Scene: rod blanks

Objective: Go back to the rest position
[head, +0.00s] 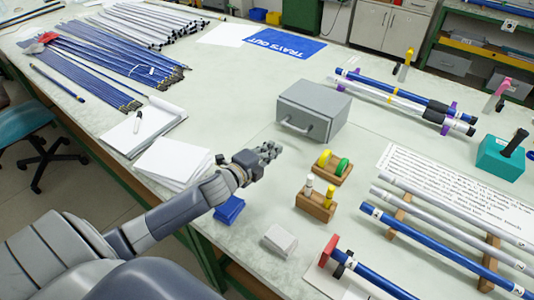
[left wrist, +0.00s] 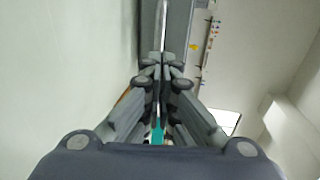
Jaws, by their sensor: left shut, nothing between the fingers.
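My left gripper (head: 270,151) is over the table in the head view, between the stack of white paper and the grey box (head: 313,108). It is shut and holds nothing. In the left wrist view its fingers (left wrist: 161,85) are together, with a grey surface and a bright bar beyond them. My left arm reaches in from the lower left. My right gripper does not show in either view.
White paper (head: 172,160) and a notebook lie left of the gripper. A blue block (head: 229,210) and wooden holders (head: 316,206) stand near it. Blue and silver rods (head: 430,235) lie at the right. Many blue rods (head: 100,70) lie at the back left.

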